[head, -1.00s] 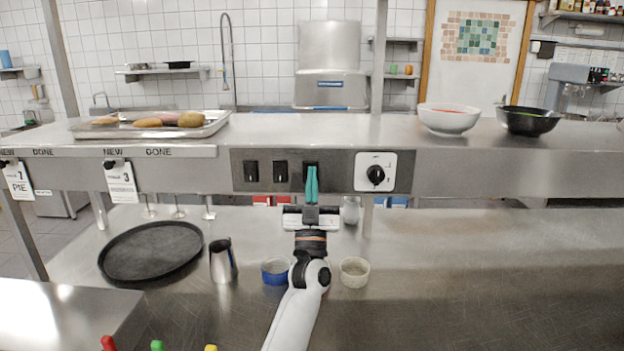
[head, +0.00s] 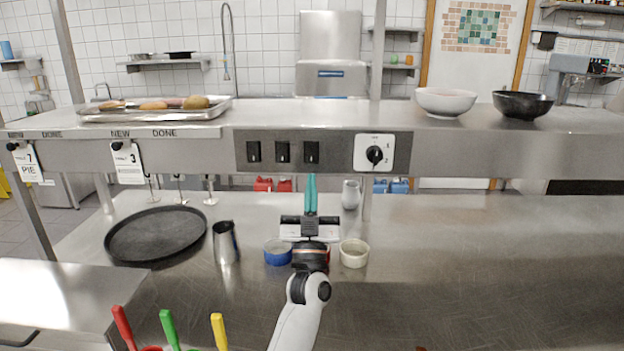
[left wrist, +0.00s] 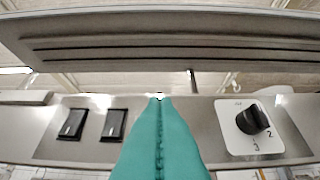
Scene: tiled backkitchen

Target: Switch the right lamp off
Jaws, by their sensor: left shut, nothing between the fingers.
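Three black rocker switches sit in a dark panel on the front of the steel shelf: the left one (head: 254,151), the middle one (head: 282,151) and the right one (head: 311,152). No lamp shows. My left gripper (head: 311,177) is shut and empty, its teal fingers pointing up just below the right switch. In the left wrist view the shut fingers (left wrist: 159,100) cover the place of the right switch. The left switch (left wrist: 72,124) and middle switch (left wrist: 115,125) show to their left. How the right switch is tipped is too small to tell. My right gripper is not in view.
A black rotary knob (head: 375,154) on a white plate is right of the switches. Below stand a metal jug (head: 225,243), a blue cup (head: 278,253), a pale ramekin (head: 354,253) and a black round tray (head: 156,234). The counter at right is clear.

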